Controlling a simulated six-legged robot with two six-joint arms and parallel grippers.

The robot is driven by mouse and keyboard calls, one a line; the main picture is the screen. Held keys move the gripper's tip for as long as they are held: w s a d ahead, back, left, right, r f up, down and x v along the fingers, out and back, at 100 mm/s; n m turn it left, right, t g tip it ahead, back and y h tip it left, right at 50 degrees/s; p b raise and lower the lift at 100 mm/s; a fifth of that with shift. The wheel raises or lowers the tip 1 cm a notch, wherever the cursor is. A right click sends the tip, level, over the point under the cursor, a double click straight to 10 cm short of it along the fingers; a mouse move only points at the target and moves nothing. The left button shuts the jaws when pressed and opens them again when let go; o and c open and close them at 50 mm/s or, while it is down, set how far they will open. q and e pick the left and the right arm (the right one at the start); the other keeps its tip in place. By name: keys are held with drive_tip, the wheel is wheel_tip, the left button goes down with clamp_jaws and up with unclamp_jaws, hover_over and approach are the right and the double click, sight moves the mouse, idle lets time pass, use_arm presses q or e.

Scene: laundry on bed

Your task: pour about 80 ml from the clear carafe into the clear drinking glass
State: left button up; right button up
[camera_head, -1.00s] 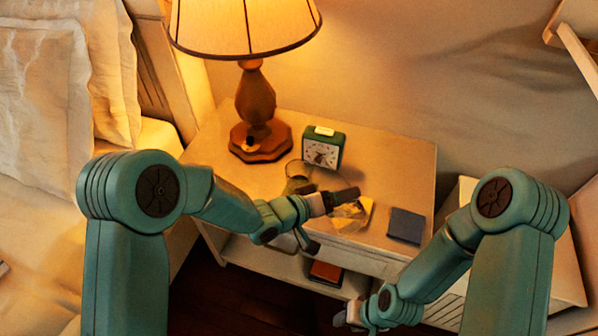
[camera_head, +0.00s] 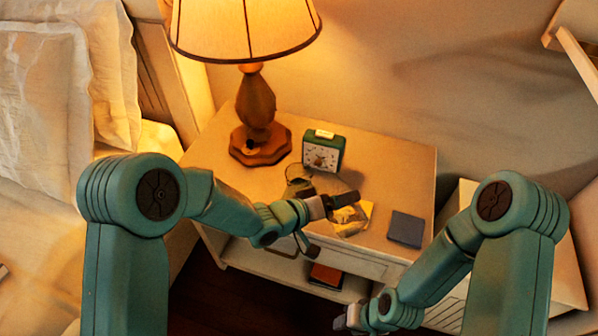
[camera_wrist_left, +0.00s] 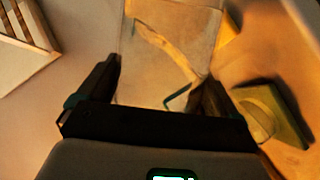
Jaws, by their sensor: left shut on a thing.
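The clear carafe (camera_wrist_left: 165,60) is between the two dark fingers of my left gripper in the left wrist view, and its upper end runs out of the frame. My left gripper (camera_head: 328,222) is shut on it above the front of the nightstand, turned so that one finger is above the other. The carafe looks tilted; its level cannot be read. A clear round rim, apparently the drinking glass (camera_head: 298,172), shows just behind my left gripper, its lower part hidden. I cannot tell whether any water is flowing. My right gripper (camera_head: 350,318) is low in front of the nightstand, its fingers unclear.
The nightstand (camera_head: 385,160) carries a lamp (camera_head: 256,105), a green clock (camera_head: 323,152), a yellow pad (camera_head: 355,215) and a dark blue square (camera_head: 406,228). A reddish book (camera_head: 326,275) lies on the shelf below. The bed is at left. The nightstand's right rear is clear.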

use_arm(q)
drive_tip(key=shift+r, duration=0.1)
idle(0.7)
drive_tip(key=shift+w+a+m+b, duration=0.15)
drive_tip(key=shift+m+b, duration=0.15)
drive_tip(key=shift+b, duration=0.2)
drive_tip(key=m+t+y+b, duration=0.2)
drive_tip(key=m+b, duration=0.1)
drive_tip(key=b, duration=0.8)
drive_tip(key=shift+m+y+b, duration=0.35)
drive_tip(key=shift+m+y, duration=0.05)
drive_tip(key=shift+d+r+t+b, duration=0.2)
drive_tip(key=shift+t+b, duration=0.1)
drive_tip(key=shift+b, duration=0.1)
drive_tip(key=shift+m+b, duration=0.35)
drive_tip(key=shift+m, duration=0.05)
drive_tip(key=shift+r+y, duration=0.1)
drive_tip(key=shift+y, duration=0.2)
drive_tip(key=shift+m, duration=0.3)
drive_tip(key=shift+t+p, duration=0.3)
drive_tip(key=shift+a+m, duration=0.1)
drive_tip(key=shift+m, duration=0.2)
